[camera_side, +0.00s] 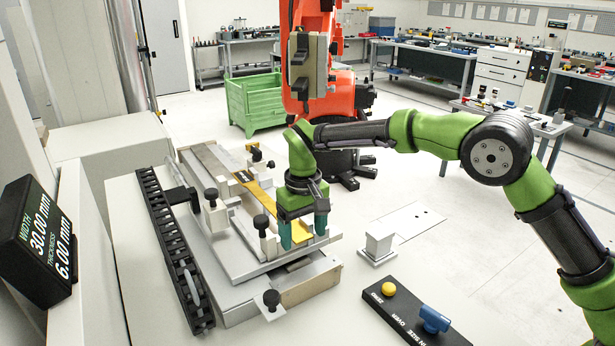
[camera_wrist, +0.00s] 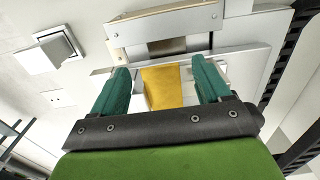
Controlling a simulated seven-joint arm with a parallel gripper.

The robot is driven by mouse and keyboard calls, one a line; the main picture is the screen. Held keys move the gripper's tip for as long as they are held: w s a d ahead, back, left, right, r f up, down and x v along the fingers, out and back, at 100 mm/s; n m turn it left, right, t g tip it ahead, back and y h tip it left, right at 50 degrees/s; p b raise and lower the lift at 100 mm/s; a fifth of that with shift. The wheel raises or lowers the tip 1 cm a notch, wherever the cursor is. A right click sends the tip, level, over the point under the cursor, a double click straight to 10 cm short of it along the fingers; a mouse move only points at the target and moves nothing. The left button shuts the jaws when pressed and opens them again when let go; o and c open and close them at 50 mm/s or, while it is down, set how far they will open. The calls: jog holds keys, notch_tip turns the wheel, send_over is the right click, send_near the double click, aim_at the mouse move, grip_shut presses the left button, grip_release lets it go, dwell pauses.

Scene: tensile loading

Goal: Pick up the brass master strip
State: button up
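The brass master strip (camera_side: 262,198) is a flat yellow bar lying lengthwise in the grey metal fixture (camera_side: 232,262) in the side view. My gripper (camera_side: 303,238) points down over the strip's near end, with its two teal fingers on either side. In the wrist view the strip (camera_wrist: 165,88) shows between the fingertips of my gripper (camera_wrist: 161,70), with a narrow gap to each finger. The fingers are open and hold nothing. My gripper hides part of the strip in the side view. I cannot tell the exact fingertip height relative to it.
Black-knobbed clamps (camera_side: 264,232) stand along the fixture. A black slotted rail (camera_side: 172,240) lies to its left, beside a display (camera_side: 38,240) reading width 30.00 mm, thickness 6.00 mm. A grey block (camera_side: 379,247) and a black control box (camera_side: 405,318) are to the right.

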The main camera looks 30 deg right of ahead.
grip_shut()
jog(key=shift+w+r, duration=0.1)
jog(key=shift+r, duration=0.1)
jog(key=shift+r, duration=0.1)
